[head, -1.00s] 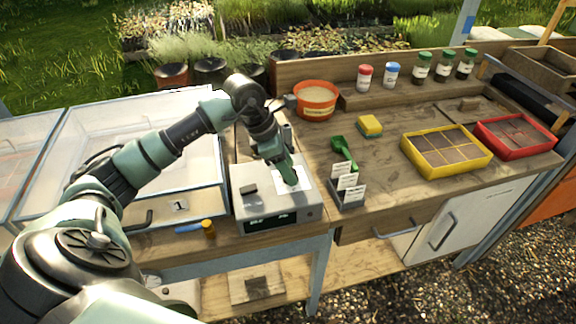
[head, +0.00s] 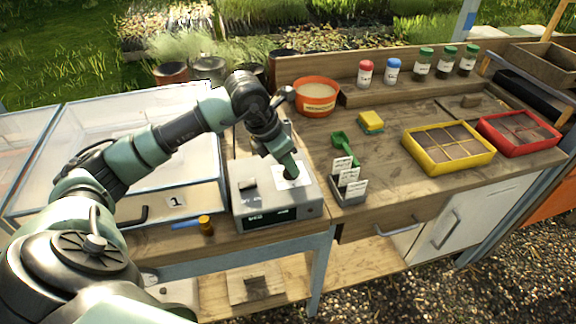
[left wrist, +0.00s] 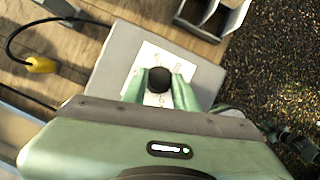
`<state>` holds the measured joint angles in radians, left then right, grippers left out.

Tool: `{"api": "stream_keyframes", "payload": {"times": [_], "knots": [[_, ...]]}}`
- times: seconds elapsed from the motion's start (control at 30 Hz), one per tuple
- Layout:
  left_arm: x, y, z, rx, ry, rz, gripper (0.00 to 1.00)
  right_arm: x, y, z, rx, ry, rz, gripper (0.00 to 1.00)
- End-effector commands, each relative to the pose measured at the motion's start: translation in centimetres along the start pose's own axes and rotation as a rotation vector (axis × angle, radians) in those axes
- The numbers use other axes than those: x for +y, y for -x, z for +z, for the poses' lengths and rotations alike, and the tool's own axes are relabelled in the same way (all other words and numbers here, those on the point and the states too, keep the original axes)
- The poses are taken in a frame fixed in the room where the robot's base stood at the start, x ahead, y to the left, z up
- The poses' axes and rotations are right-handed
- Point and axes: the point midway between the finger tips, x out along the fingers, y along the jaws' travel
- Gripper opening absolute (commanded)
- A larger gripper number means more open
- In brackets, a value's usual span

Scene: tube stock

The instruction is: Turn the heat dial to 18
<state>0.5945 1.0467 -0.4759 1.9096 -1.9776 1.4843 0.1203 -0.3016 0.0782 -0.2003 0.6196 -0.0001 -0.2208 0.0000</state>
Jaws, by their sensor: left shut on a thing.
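The grey control box (head: 250,211) stands at the bench's front, left of centre, with a dark display (head: 270,217) on its front whose digits I cannot read surely. The heat dial (left wrist: 158,88) is a round black knob on a white, marked plate (left wrist: 150,58) on the box top. My left gripper (head: 290,174) comes down on it from above. In the left wrist view, the green fingers (left wrist: 159,88) stand on both sides of the knob, shut on it. The scale marks are too small to read, and the fingers cover part of them. My right gripper is not in view.
A card holder (head: 348,190) stands close to the box's right, with a green scoop (head: 343,145) behind. A blue-and-amber tool (head: 206,226) lies left of the box. A clear-lidded case (head: 95,150) is further left. A yellow tray (head: 449,168) sits on the right bench.

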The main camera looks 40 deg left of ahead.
Motion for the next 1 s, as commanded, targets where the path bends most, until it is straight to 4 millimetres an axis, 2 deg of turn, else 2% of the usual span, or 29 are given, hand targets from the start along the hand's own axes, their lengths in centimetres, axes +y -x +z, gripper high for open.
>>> {"api": "stream_keyframes", "payload": {"times": [0.3,0.33,0.4,0.77,0.87,1.0], "knots": [[0.1,0.1,0.1,-0.004,0.013,0.006,0.0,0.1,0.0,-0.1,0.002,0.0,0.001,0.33],[0.1,0.1,0.1,-0.004,0.013,0.006,0.31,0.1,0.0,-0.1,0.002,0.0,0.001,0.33],[0.1,0.1,0.1,-0.004,0.013,0.006,0.49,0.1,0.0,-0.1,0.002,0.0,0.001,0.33],[0.1,0.3,0.1,-0.003,0.011,0.006,0.49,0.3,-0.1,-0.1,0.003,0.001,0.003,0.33],[0.1,1.3,0.1,-0.005,0.011,0.007,0.49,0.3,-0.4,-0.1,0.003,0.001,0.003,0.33],[0.1,3.8,0.1,-0.006,0.011,0.009,0.49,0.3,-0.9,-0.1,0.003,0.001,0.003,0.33]]}}
